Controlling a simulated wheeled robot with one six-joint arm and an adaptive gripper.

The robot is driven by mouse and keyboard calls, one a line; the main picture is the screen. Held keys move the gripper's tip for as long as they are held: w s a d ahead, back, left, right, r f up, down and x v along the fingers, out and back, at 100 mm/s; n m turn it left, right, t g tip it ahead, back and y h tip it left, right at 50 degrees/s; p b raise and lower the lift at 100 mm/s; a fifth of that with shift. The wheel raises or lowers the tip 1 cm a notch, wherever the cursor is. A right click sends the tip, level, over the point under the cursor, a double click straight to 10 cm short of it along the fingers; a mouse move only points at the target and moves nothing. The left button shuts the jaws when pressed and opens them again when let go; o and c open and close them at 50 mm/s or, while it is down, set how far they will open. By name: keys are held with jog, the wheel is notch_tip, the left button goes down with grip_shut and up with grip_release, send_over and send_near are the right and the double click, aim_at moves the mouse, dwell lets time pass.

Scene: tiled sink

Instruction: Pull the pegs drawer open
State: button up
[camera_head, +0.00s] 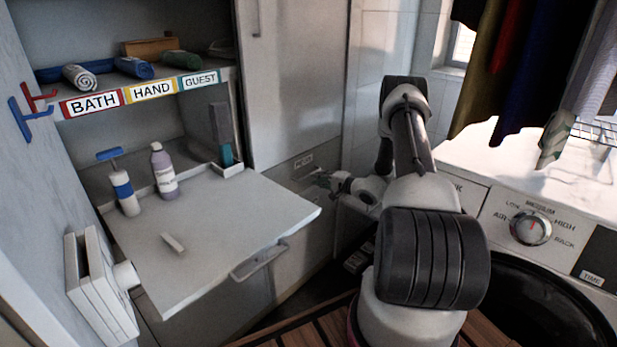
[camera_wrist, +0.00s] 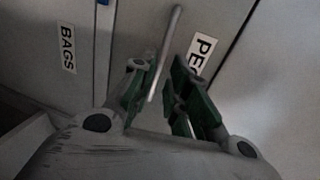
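The pegs drawer front (camera_wrist: 228,72) shows in the wrist view, with a partly hidden label (camera_wrist: 201,50) reading "PE". Its slim bar handle (camera_wrist: 168,45) runs between the green-padded fingers of my gripper (camera_wrist: 160,78). The fingers stand apart on either side of the bar, with a gap showing. Whether one finger touches the bar is unclear. The drawer looks flush with the cabinet.
A front labelled "BAGS" (camera_wrist: 68,48) adjoins the pegs drawer. A fold-down shelf (camera_head: 225,225) with bottles juts out left of my arm. The washing machine (camera_head: 525,235) stands close on the right. Slatted wood flooring (camera_head: 310,325) lies below.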

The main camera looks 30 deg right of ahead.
aim_at(309, 175)
jog(key=x, duration=0.6)
jog(key=shift+w+a, duration=0.1)
jog(key=shift+w, duration=0.05)
grip_shut()
